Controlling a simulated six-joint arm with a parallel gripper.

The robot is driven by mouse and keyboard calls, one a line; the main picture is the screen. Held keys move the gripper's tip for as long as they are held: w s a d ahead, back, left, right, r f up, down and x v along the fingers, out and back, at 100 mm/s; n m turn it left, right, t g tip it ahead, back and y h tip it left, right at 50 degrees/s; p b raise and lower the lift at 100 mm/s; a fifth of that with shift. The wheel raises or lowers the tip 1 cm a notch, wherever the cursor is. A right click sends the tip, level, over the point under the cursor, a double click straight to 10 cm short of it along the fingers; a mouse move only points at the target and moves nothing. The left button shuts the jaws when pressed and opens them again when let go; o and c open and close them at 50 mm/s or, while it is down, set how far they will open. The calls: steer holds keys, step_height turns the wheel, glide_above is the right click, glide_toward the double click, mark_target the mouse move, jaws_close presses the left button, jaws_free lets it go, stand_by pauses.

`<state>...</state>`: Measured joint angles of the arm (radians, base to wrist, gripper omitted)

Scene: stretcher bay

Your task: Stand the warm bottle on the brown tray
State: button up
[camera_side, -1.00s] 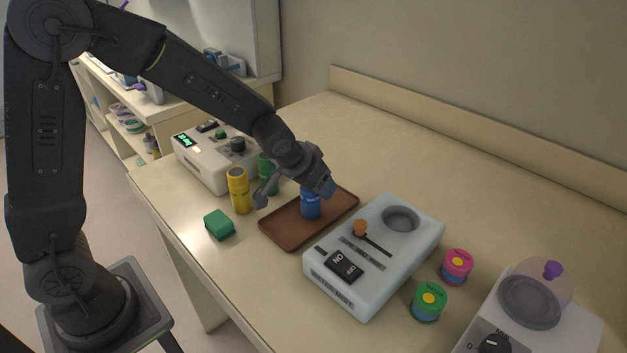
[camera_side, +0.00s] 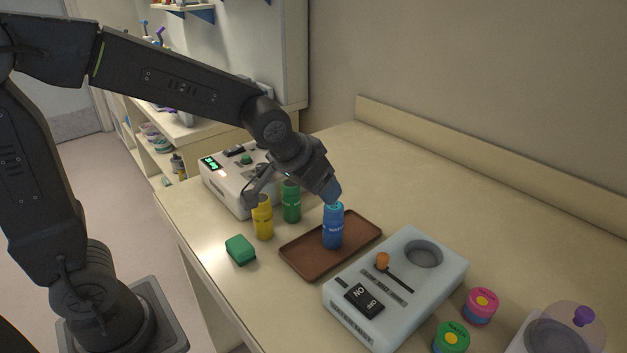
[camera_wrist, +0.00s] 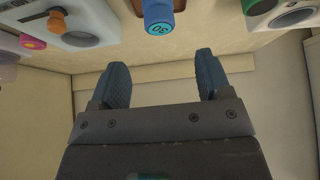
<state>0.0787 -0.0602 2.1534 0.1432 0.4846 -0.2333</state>
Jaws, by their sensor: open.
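A blue bottle (camera_side: 333,230) stands upright on the brown tray (camera_side: 298,262); its label is too small to read surely. In the wrist view the blue bottle (camera_wrist: 158,12) shows its cap marked 30, and a bit of the tray (camera_wrist: 180,5) shows behind it. My gripper (camera_side: 334,192) is just above the bottle's cap in the side view. In the wrist view my gripper (camera_wrist: 158,72) has its two fingers wide apart with nothing between them, and the bottle is beyond the fingertips.
A yellow bottle (camera_side: 263,220) and a green bottle (camera_side: 291,203) stand left of the tray, near a white device with a display (camera_side: 222,183). A green block (camera_side: 240,250) lies in front. A pale device with an orange knob (camera_side: 400,290) is close right of the tray.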

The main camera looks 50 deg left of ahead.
steer(key=s+a+r, duration=0.1)
steer(key=s+r, duration=0.1)
steer(key=s, duration=0.7)
steer(key=s+r+g, duration=0.1)
steer(key=s, duration=0.8)
steer(key=shift+a+r+m, duration=0.3)
steer(key=shift+a+r, duration=0.05)
steer(key=shift+a, duration=0.05)
